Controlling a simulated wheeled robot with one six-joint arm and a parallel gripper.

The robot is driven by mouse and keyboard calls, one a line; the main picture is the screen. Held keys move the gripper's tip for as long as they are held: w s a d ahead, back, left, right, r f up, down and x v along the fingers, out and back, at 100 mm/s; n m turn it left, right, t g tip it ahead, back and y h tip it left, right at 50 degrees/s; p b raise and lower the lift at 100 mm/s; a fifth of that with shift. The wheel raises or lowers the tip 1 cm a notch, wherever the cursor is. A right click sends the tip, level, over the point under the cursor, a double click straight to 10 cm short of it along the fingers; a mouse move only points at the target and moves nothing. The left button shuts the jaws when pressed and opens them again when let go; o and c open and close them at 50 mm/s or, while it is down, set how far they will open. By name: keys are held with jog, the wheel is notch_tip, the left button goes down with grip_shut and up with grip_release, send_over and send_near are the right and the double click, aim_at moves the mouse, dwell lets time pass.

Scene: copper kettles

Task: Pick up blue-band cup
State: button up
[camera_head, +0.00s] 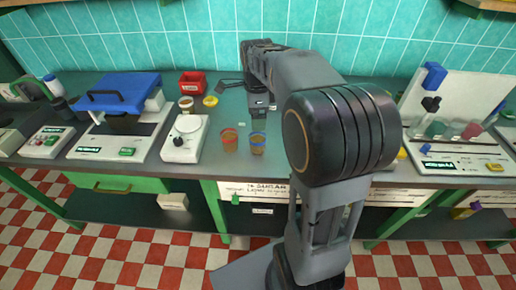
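The blue-band cup (257,147) stands upright near the front edge of the dark counter (210,175), in the middle of the head view. It is a small brownish cup with a blue rim. A similar cup with a red-orange rim (229,143) stands just to its left, with a narrow gap between them. My gripper (259,109) hangs at the end of my arm, beyond the blue-band cup in the picture and apart from it. Its fingers are small and dark, so I cannot tell whether they are open or shut.
A white scale (184,140) stands left of the cups. Behind it are a red bin (193,83), a jar (186,104) and a yellow ring-like item (210,101). A blue-topped device (118,92) is farther left. A white board station (455,110) stands right. My arm hides the counter's middle right.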

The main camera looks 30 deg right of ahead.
aim_at(258, 143)
jog(key=shift+m, duration=0.9)
jog(key=f, duration=0.5)
jog(key=w+d+f, duration=0.1)
jog(key=f, duration=0.2)
jog(key=shift+f+b, duration=0.1)
jog(key=shift+b, duration=0.3)
jog(key=shift+a+f, duration=0.15)
jog(key=shift+f, duration=2.95)
jog(key=shift+c, duration=0.4)
jog(key=c, duration=0.9)
jog(key=shift+c, duration=0.3)
jog(key=shift+w+r, duration=0.1)
jog(key=shift+r, duration=0.05)
